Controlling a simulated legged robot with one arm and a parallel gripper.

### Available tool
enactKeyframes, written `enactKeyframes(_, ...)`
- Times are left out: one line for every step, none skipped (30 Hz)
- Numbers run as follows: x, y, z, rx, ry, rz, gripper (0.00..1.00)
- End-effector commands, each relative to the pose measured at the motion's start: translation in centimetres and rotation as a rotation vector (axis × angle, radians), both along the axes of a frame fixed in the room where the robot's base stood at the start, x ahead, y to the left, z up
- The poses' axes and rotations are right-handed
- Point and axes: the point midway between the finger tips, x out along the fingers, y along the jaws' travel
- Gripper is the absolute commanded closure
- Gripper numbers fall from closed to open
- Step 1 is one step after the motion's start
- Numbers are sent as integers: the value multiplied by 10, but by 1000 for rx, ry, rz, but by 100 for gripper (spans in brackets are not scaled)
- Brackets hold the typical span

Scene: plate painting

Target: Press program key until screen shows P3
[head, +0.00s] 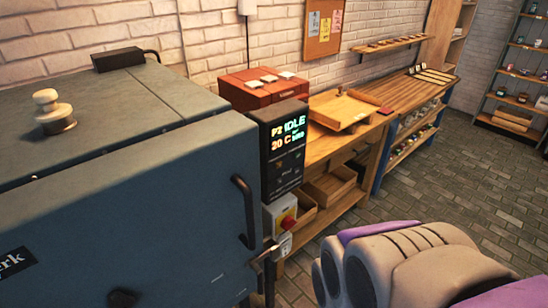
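The control panel (284,160) is a dark upright box at the right front corner of the blue-grey kiln. Its lit screen (288,133) reads "P2 IDLE" in the top line, with "20 C" and a small unclear green text below. Under the screen are faint small marks where keys may be; their labels are too small to read, so I cannot tell which is the program key. A purple and beige part of mine (400,265) fills the bottom right, apart from the panel in the picture. No fingertips can be made out on it.
The kiln (120,180) fills the left, with a dark door handle (244,210). A red and yellow switch (287,222) sits below the panel. A red-brown box (262,88) and a wooden workbench (330,145) stand behind. Paved floor (450,185) is clear to the right.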

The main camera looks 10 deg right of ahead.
Motion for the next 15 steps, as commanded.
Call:
enactKeyframes(0,0,0,0,0,0,53)
enactKeyframes(0,0,0,0,0,0,53)
enactKeyframes(0,0,0,0,0,0,54)
enactKeyframes(0,0,0,0,0,0,57)
enactKeyframes(0,0,0,0,0,0,60)
enactKeyframes(0,0,0,0,0,0,64)
enactKeyframes(0,0,0,0,0,0,67)
enactKeyframes(0,0,0,0,0,0,70)
enactKeyframes(0,0,0,0,0,0,74)
enactKeyframes(0,0,0,0,0,0,76)
enactKeyframes(0,0,0,0,0,0,79)
enactKeyframes(0,0,0,0,0,0,83)
enactKeyframes(0,0,0,0,0,0,86)
enactKeyframes(0,0,0,0,0,0,89)
enactKeyframes(0,0,0,0,0,0,93)
